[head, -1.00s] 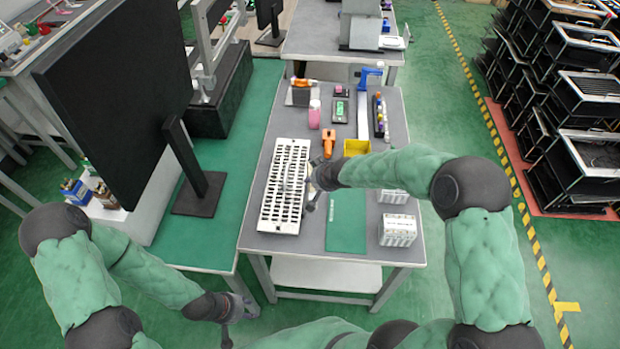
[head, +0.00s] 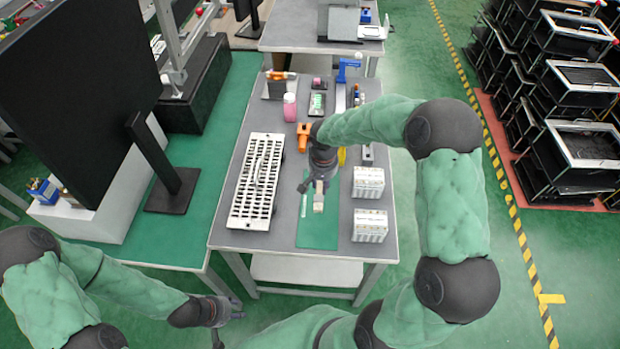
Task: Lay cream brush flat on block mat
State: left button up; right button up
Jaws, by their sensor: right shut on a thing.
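The cream brush (head: 319,199) is a small pale block-like shape at the tip of my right gripper (head: 316,185). My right gripper is shut on it and points down over the green mat. The brush looks upright rather than flat; I cannot tell whether it touches the mat. The green block mat (head: 318,236) lies on the grey table near its front edge, its far part partly hidden by my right gripper and arm. My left gripper (head: 227,321) hangs low at the left, in front of the table and empty as far as I see; its fingers are too small to read.
A white slotted rack (head: 252,205) lies left of the mat. Two white block-like units (head: 369,225) stand right of it. An orange tool (head: 303,131), a pink bottle (head: 289,108) and a blue fixture (head: 344,71) stand farther back. A large black monitor (head: 75,95) stands left.

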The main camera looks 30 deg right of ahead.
jog(key=shift+s+f+b, duration=0.15)
jog(key=shift+f+b, duration=0.25)
jog(key=shift+f, duration=0.15)
jog(key=shift+d+f+b, duration=0.1)
jog(key=shift+f+b, duration=2.5)
jog(key=shift+f, duration=1.15)
jog(key=o, duration=1)
jog(key=shift+r, duration=0.1)
